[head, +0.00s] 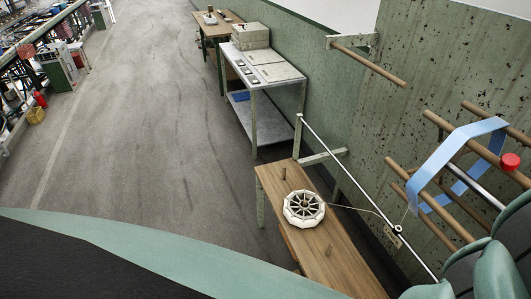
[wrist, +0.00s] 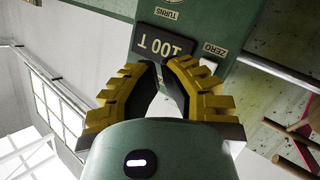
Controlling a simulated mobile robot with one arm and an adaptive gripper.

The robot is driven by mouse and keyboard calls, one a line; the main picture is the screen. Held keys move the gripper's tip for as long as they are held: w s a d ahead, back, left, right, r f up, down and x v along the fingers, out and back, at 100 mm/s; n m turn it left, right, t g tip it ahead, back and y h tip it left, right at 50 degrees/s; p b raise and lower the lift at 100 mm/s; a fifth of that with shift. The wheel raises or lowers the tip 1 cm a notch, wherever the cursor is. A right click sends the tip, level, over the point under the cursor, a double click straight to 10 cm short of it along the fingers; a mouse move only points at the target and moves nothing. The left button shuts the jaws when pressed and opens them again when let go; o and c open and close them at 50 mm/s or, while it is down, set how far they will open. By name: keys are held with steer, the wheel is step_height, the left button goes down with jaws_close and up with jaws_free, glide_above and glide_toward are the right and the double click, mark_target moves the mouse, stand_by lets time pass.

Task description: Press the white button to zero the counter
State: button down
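The counter (wrist: 168,46) shows in the wrist view as a dark display with pale characters, upside down, on a green panel. A cream ZERO label (wrist: 214,50) lies to its right and a TURNS label (wrist: 168,15) above it. My gripper (wrist: 162,63) has yellow ridged fingers with dark pads. Its tips are close together, apparently shut and empty, in front of the display's lower edge in the picture. The head view does not show the gripper or counter.
In the head view, a pale spoked wheel (head: 304,208) sits on a wooden bench (head: 335,260). A reel with wooden bars (head: 455,137), blue bands and a red knob (head: 510,161) is at right. A metal table (head: 262,75) stands behind.

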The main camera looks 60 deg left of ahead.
steer(key=w+d+b, duration=0.2)
steer(key=w+b, duration=0.1)
steer(key=w, duration=0.5)
steer(key=shift+w+b, duration=0.3)
steer(key=shift+w+d+f+b, duration=0.1)
steer(key=shift+w+b, duration=0.2)
steer(key=shift+b, duration=0.35)
stand_by(1.2)
steer(key=shift+w+b, duration=0.65)
steer(key=shift+b, duration=0.1)
stand_by(0.9)
steer(key=shift+s, duration=0.9)
